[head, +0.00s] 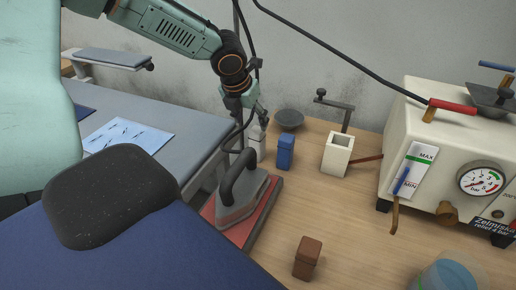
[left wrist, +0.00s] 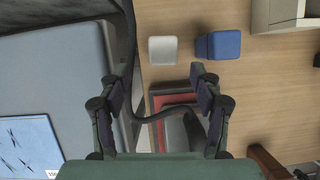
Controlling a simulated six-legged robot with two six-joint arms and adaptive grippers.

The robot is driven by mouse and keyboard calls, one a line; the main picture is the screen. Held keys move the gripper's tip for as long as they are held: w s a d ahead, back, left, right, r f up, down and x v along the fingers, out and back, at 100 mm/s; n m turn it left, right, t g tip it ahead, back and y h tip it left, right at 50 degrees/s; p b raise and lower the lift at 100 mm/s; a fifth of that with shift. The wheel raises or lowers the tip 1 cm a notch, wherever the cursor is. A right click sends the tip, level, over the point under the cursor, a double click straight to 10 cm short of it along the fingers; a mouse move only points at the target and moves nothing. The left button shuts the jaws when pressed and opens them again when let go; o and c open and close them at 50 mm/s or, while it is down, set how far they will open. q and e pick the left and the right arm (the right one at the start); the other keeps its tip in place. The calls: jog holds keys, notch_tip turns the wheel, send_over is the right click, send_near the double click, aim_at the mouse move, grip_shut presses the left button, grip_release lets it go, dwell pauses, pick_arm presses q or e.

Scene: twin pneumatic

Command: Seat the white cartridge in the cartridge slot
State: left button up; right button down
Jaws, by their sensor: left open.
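The white cartridge (left wrist: 163,50) shows as a pale block on the wooden table in the left wrist view, beyond my fingertips. In the head view it stands behind the iron, partly hidden by my left gripper (head: 256,116). My left gripper also shows in the left wrist view (left wrist: 155,77), open, with nothing between its fingers. The cartridge slot appears to be the white open-topped square holder (head: 338,156) with a dark lever, to the right of the cartridges. My right gripper is not in view.
A blue cartridge (head: 286,152) stands just right of the white one. An iron (head: 240,198) with a black cord sits on a red pad in front. A brown block (head: 307,258) stands nearer. A boiler with a gauge (head: 423,150) fills the right.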

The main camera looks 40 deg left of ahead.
aim_at(256, 131)
pick_arm(q)
jog(key=b+x, duration=0.1)
jog(key=x, duration=0.2)
jog(key=b+x, duration=0.1)
jog(key=x, duration=0.2)
jog(key=shift+w+d+f, duration=0.15)
jog(key=shift+w+d, duration=0.05)
jog(key=shift+w+a+f, duration=0.15)
jog(key=shift+w+f, duration=0.25)
jog(key=shift+f, duration=0.2)
jog(key=shift+c, duration=0.2)
jog(key=shift+s+r, duration=0.15)
jog(key=c, duration=0.7)
grip_shut()
